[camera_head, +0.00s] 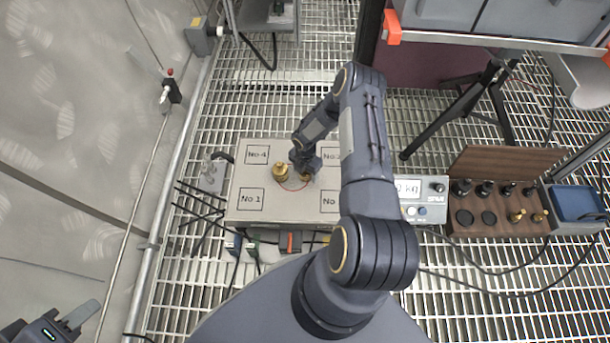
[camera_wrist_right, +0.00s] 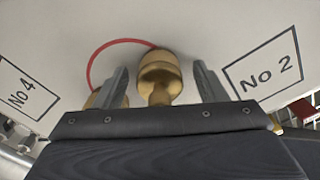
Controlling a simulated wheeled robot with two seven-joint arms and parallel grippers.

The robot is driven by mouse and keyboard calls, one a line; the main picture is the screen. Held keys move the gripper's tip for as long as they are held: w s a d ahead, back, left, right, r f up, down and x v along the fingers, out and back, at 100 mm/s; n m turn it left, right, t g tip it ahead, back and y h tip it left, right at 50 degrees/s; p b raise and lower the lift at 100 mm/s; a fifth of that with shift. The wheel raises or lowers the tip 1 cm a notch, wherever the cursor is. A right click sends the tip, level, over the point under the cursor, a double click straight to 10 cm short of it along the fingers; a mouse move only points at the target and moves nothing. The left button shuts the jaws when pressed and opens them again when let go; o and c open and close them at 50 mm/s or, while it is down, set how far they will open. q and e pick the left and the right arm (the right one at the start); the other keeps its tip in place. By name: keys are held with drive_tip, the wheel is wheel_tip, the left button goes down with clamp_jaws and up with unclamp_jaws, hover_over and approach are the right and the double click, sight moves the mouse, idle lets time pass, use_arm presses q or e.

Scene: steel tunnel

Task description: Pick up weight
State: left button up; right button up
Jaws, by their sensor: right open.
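Two brass weights stand close together on the grey weighing plate (camera_head: 255,200), inside a thin red circle. The left one (camera_head: 281,172) is in clear view in the head view. The other (camera_wrist_right: 160,78) stands upright between the two fingers of my right gripper (camera_wrist_right: 161,72) in the right wrist view. These fingers are open, with a gap visible on each side of the weight. In the head view my right gripper (camera_head: 304,170) covers most of this weight. The left weight is mostly hidden behind a finger in the wrist view. My left gripper (camera_head: 75,317) is far off at the lower left corner.
A scale display (camera_head: 420,198) showing kg stands right of the plate, partly behind my arm. A wooden rack (camera_head: 500,205) holds several black and brass weights, with a blue tray (camera_head: 577,204) beside it. A small metal fixture (camera_head: 213,172) stands left of the plate. Cables cross the grating.

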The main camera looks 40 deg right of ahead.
drive_tip(key=shift+f, duration=0.4)
drive_tip(key=shift+r, duration=0.1)
clamp_jaws()
